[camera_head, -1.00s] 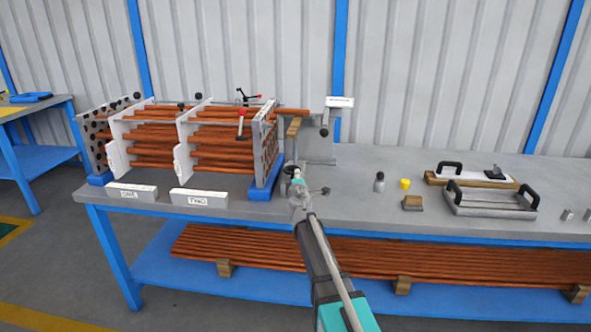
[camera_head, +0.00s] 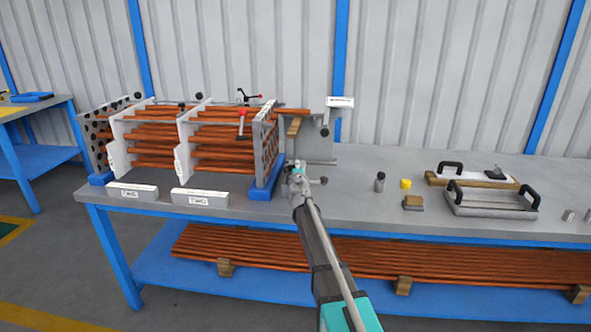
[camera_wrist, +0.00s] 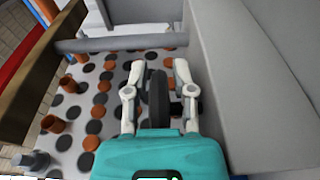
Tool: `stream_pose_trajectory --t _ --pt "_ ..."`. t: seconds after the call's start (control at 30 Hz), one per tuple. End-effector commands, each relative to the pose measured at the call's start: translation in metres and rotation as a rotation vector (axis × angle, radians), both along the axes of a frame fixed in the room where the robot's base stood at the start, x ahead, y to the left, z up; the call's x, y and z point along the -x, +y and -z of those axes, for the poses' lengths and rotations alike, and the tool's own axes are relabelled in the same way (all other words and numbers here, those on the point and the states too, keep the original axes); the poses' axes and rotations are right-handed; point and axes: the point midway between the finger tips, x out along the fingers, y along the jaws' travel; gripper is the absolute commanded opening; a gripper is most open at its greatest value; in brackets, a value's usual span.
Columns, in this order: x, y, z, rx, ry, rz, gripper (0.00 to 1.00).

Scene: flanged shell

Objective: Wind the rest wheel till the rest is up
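In the wrist view a dark wheel (camera_wrist: 158,98) stands edge-on between the two pale fingers of my gripper (camera_wrist: 155,72). One finger is on each side of it; whether both press on it is not clear. In the head view my gripper (camera_head: 298,170) is at the front of the bench, just right of the rack's near end plate (camera_head: 266,150). It hides most of the wheel there. A wooden-topped rest (camera_head: 293,126) shows just above and behind the gripper, below the copper tubes' ends. Its exact height against the tubes is hard to tell.
The drilled tube sheet (camera_wrist: 105,95) with copper tubes lies left of the gripper in the wrist view. A grey wall (camera_wrist: 225,80) stands close on the right. On the bench a dark-capped bottle (camera_head: 380,183), a yellow cup (camera_head: 405,184) and a handled tray (camera_head: 490,203) stand further right.

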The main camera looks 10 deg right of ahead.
Motion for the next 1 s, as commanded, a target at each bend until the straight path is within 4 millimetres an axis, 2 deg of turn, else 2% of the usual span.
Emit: stream_pose_trajectory --t 0.03,0.13,0.17,0.27,0.3,0.4,0.67,1.0 --pt "0.0 0.0 0.0 0.0 0.0 0.0 0.19" --pt "0.0 0.0 0.0 0.0 0.0 0.001 0.01" --pt "0.0 -0.001 0.0 0.0 0.0 0.001 0.0" --pt "0.0 -0.001 0.0 0.0 0.0 0.001 0.0" --pt "0.0 0.012 0.0 0.0 0.0 0.0 0.0" --pt "0.0 0.004 0.0 0.0 0.0 0.001 0.0" --pt "0.0 0.002 0.0 0.0 0.0 0.031 0.0" --pt "0.003 0.001 0.0 0.0 0.0 0.184 0.0"
